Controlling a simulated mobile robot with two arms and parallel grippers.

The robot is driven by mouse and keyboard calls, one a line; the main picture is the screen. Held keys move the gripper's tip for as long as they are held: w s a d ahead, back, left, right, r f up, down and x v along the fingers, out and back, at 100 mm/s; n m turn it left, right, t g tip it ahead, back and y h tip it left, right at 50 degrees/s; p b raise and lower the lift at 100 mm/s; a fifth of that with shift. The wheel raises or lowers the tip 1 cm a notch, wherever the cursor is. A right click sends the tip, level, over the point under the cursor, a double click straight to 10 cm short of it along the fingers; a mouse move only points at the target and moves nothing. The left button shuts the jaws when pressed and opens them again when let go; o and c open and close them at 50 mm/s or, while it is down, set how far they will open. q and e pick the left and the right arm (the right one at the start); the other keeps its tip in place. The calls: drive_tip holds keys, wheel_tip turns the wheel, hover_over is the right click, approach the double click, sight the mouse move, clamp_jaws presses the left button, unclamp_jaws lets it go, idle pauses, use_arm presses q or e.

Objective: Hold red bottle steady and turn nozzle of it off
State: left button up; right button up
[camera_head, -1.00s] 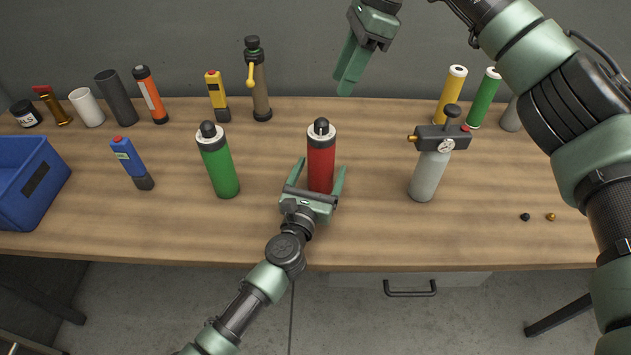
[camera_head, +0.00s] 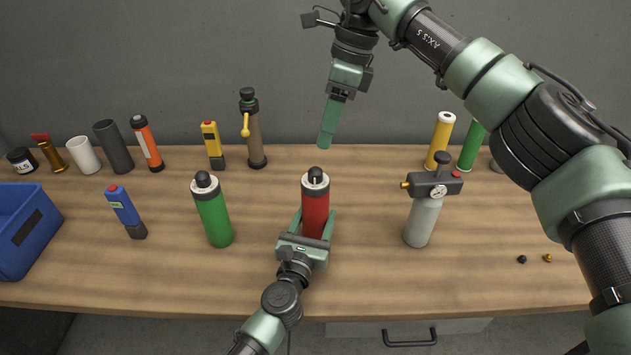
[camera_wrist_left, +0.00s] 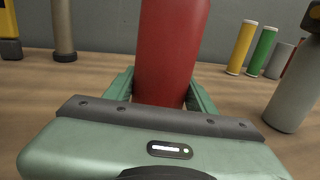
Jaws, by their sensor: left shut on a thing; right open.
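The red bottle (camera_head: 315,212) stands upright on the wooden bench (camera_head: 150,275), with a white collar and a black nozzle (camera_head: 316,174) on top. My left gripper (camera_head: 317,228) is shut on the lower part of its body from the front. In the left wrist view the red bottle (camera_wrist_left: 170,50) fills the space between the fingers, its top out of frame. My right gripper (camera_head: 326,128) points down above and slightly behind the nozzle, apart from it. Its fingers line up in this view, so the gap between them is hidden; it is open and holds nothing visible.
A green bottle (camera_head: 213,213) stands to the left and a grey cylinder with a gauge (camera_head: 423,218) to the right. A blue bin (camera_head: 38,235) is at the left edge. Flashlights, tubes and a brown flask (camera_head: 256,140) line the back. Bench on both sides of the red bottle is clear.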

sight(315, 170)
drive_tip(key=f+m+h, duration=0.1)
drive_tip(key=f+m, duration=0.1)
drive_tip(key=f, duration=0.1)
drive_tip(key=a+f+m+h, duration=0.1)
drive_tip(key=f+m, duration=0.2)
drive_tip(key=a+f+m+h, duration=0.1)
drive_tip(key=f+m, duration=0.2)
drive_tip(key=shift+s+a+f+t, duration=0.15)
drive_tip(key=shift+a+f+t, duration=0.05)
drive_tip(key=shift+f+t, duration=0.1)
idle(0.4)
drive_tip(key=shift+m, duration=0.3)
clamp_jaws()
